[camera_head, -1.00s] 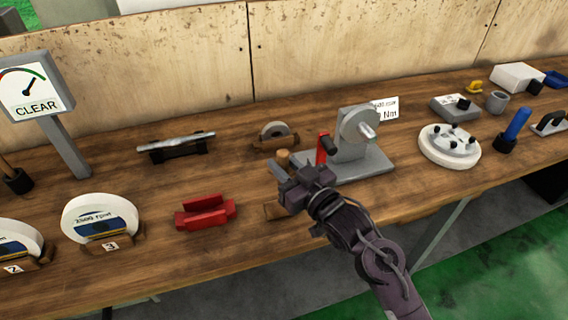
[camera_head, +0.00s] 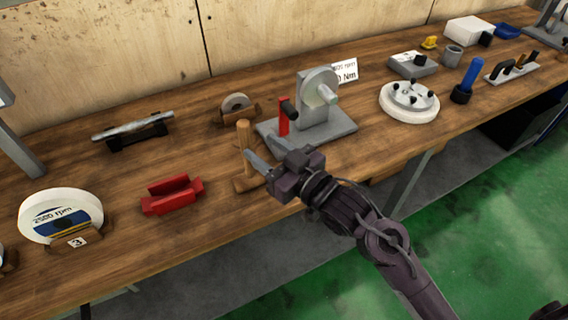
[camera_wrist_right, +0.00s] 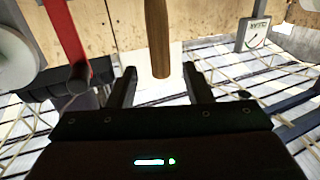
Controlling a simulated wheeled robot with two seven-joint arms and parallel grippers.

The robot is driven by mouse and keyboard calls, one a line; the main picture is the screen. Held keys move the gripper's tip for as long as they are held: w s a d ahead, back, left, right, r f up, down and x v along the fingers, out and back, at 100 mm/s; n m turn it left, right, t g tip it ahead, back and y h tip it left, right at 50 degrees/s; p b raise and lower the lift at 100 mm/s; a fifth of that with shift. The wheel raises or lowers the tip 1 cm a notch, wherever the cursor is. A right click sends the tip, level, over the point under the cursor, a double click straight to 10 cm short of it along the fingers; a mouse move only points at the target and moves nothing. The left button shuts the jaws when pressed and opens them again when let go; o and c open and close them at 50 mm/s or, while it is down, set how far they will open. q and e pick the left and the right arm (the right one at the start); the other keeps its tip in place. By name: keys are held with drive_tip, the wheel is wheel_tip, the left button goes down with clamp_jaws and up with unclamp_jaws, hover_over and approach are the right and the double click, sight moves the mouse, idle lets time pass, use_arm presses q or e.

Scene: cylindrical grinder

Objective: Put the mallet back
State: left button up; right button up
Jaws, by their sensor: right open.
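My right gripper (camera_head: 266,155) is open and empty, just right of the shaft. It also shows open in the wrist view (camera_wrist_right: 160,88). My left gripper is not in view.
A grey device with a red lever (camera_head: 284,119) stands close behind my right gripper. A red cradle (camera_head: 172,196) and a numbered wheel (camera_head: 60,215) lie to the left. A round white fixture (camera_head: 409,104) is to the right. Bare bench lies around the red cradle.

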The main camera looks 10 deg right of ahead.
drive_tip(key=v, duration=0.5)
drive_tip(key=shift+s+d+b, duration=0.2)
drive_tip(key=shift+s+b, duration=0.1)
drive_tip(key=shift+b, duration=0.05)
